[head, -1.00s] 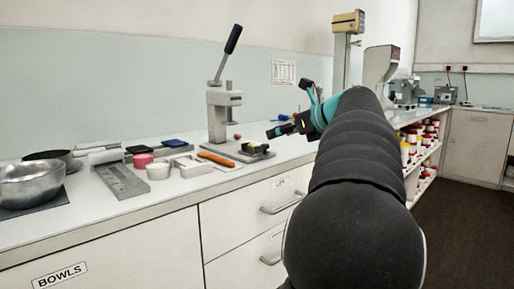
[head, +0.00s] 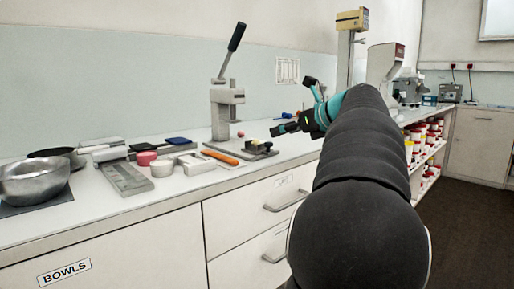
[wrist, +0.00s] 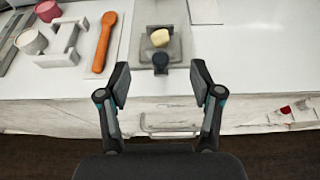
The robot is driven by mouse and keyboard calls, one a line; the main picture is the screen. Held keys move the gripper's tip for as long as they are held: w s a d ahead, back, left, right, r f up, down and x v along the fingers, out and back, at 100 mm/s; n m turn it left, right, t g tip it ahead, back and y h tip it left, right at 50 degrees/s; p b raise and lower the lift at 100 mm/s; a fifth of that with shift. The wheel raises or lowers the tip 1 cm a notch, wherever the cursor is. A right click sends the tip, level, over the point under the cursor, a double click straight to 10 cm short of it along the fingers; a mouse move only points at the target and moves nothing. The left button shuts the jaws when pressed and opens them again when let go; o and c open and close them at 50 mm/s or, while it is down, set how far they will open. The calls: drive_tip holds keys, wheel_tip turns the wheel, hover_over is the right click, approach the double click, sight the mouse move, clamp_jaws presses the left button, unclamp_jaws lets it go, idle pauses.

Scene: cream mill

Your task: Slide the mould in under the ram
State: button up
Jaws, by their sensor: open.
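A lever press (head: 222,115) stands on the bench against the wall, its dark lever raised. The mould (head: 260,147), a small dark block with a pale yellow top, sits at the front of the press base, to the right of and nearer than the column. In the wrist view, the yellow top (wrist: 160,37) shows on a grey plate, with a dark round knob (wrist: 160,61) on its near side. My gripper (wrist: 162,78) is open and empty. Its fingers are either side of the knob's line, on the near side of it. The ram is not clear in the wrist view.
An orange-handled tool (wrist: 104,42) lies left of the mould. Further left are a pink tub (head: 146,158), white pots, a grey steel plate (head: 126,178) and metal bowls (head: 35,182). The bench front edge and drawers lie below my gripper. Shelved bottles (head: 424,140) stand to the right.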

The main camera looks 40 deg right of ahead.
sight(271, 143)
drive_tip(key=shift+m+h, duration=0.5)
drive_tip(key=shift+h, duration=0.2)
drive_tip(key=s+d, duration=0.1)
drive_tip(key=s+d+b, duration=0.1)
drive_tip(key=s, duration=0.1)
drive_tip(key=s+d, duration=0.1)
drive_tip(key=s, duration=0.1)
drive_tip(key=shift+s+r+b, duration=0.15)
drive_tip(key=shift+s+b, duration=0.05)
drive_tip(key=shift+b, duration=0.1)
drive_tip(key=shift+c, duration=0.5)
drive_tip(key=shift+n+y, duration=0.4)
drive_tip(key=shift+y, duration=0.2)
drive_tip(key=a+x, duration=0.1)
drive_tip(key=x, duration=0.2)
drive_tip(key=b+x, duration=0.1)
drive_tip(key=x, duration=0.3)
drive_tip(key=a+x, duration=0.1)
drive_tip(key=x, duration=0.3)
drive_tip(key=shift+a, duration=0.3)
drive_tip(key=shift+c, duration=0.3)
clamp_jaws()
